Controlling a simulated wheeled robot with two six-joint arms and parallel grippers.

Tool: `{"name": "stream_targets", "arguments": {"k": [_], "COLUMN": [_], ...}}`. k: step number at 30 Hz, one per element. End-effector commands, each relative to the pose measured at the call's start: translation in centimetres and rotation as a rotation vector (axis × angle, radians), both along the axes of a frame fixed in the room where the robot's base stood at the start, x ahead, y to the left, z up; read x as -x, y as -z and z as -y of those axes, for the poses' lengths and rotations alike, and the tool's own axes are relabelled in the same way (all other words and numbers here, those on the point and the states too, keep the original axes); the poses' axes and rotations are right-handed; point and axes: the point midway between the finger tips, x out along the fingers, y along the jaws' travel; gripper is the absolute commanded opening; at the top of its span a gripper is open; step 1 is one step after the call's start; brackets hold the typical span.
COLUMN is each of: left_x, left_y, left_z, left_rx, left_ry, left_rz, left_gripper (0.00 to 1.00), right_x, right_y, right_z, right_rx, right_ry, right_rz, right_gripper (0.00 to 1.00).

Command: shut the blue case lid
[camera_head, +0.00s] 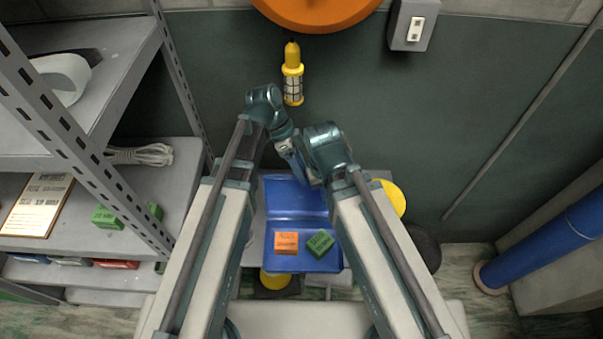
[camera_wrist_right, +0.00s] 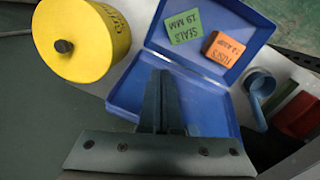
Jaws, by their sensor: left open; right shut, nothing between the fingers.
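The blue case (camera_head: 304,262) stands open, its two halves spread apart. The near half holds an orange box (camera_head: 286,243) and a green box (camera_head: 320,243). The far half (camera_head: 290,196), the one without boxes, is partly hidden by my arms. Both boxes show in the right wrist view, the green (camera_wrist_right: 184,26) and the orange (camera_wrist_right: 223,49). My left gripper (camera_head: 304,174) is open and empty, above the far half. My right gripper (camera_wrist_right: 161,75) is shut and empty, its fingers over the far half in the wrist view; contact cannot be told. In the head view it is hidden.
A yellow can (camera_wrist_right: 85,42) stands beside the case. A blue cup (camera_wrist_right: 261,84) and red item (camera_wrist_right: 298,113) lie on the other side. A yellow lamp (camera_head: 292,76) hangs on the wall beyond. Shelves (camera_head: 180,170) stand at left.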

Motion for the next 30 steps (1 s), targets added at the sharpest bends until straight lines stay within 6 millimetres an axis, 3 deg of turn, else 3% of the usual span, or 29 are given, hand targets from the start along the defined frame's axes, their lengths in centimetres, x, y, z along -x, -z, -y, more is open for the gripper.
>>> {"name": "stream_targets", "arguments": {"k": [10,20,30], "left_x": [0.05,0.06,0.07], "left_y": [0.12,0.12,0.12], "left_z": [0.09,0.07,0.06], "left_rx": [0.0,0.0,0.0], "left_ry": [0.0,0.0,0.0], "left_rz": [0.0,-0.001,-0.001], "left_gripper": [0.58,0.0,0.0], "right_x": [0.0,0.0,0.0], "right_y": [0.12,0.12,0.12], "right_z": [0.0,0.0,0.0], "right_rx": [0.0,0.0,0.0], "right_ry": [0.0,0.0,0.0], "right_rz": [0.0,0.0,0.0], "right_gripper": [0.0,0.0,0.0]}}
